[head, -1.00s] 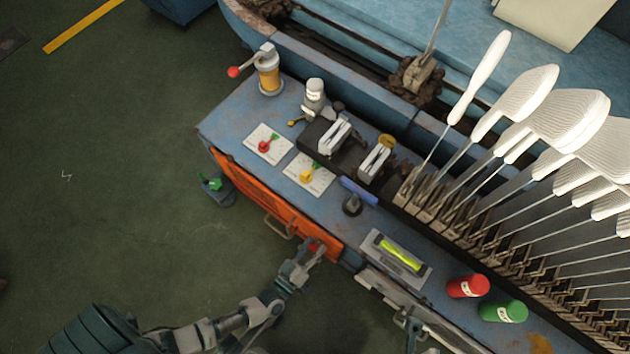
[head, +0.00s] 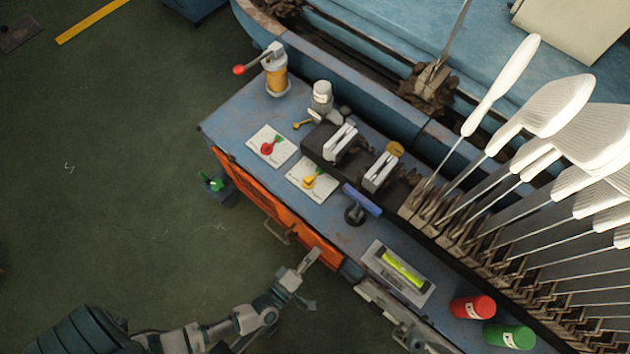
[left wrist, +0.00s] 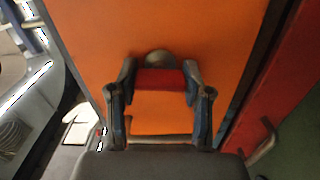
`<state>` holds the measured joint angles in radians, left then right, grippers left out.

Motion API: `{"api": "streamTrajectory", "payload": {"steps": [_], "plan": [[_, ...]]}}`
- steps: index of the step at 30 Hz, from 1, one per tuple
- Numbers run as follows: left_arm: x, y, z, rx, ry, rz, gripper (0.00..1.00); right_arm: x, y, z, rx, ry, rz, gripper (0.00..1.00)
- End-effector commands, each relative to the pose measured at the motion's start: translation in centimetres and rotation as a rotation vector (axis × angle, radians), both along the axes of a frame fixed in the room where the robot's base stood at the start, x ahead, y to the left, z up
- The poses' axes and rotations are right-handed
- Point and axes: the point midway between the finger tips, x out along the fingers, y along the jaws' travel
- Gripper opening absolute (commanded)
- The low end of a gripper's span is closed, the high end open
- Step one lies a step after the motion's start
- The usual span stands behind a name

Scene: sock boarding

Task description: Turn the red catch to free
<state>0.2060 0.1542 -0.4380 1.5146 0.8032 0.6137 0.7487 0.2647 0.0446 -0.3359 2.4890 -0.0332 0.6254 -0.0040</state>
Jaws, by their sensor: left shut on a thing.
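The red catch (left wrist: 160,80) sits on the orange door (left wrist: 215,45) in the left wrist view, a red bar across a round grey hub. My left gripper (left wrist: 160,76) is shut on it, one finger at each end of the bar. In the head view my left gripper (head: 311,256) is at the lower right part of the orange door (head: 245,200) and hides the catch. The door looks shut. My right gripper is not in view.
A door handle (head: 277,232) lies just left of my gripper. The blue bench top (head: 235,120) holds a red lever plate (head: 271,146), a yellow lever plate (head: 313,180), a level vial (head: 402,268) and red and green cylinders (head: 472,307). Open green floor lies left.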

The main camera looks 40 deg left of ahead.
Motion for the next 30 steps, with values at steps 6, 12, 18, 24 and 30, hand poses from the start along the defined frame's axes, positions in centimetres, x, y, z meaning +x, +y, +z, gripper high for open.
{"api": "streamTrajectory", "payload": {"steps": [6, 12, 18, 24, 30], "plan": [[-0.09, 0.44, -0.4, -0.077, 0.008, 0.005, 0.14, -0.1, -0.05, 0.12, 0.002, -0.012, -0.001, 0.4], [-0.08, 0.47, -0.41, -0.107, 0.01, 0.007, 0.14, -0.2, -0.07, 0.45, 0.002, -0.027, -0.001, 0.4], [-0.08, 0.49, -0.42, -0.113, 0.01, 0.007, 0.14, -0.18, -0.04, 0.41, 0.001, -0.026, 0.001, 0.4], [-0.09, 0.51, -0.46, -0.112, 0.011, 0.007, 0.14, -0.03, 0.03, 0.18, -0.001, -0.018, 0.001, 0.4], [-0.09, 0.33, -0.34, -0.113, 0.01, 0.004, 0.75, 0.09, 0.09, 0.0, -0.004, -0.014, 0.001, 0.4]]}}
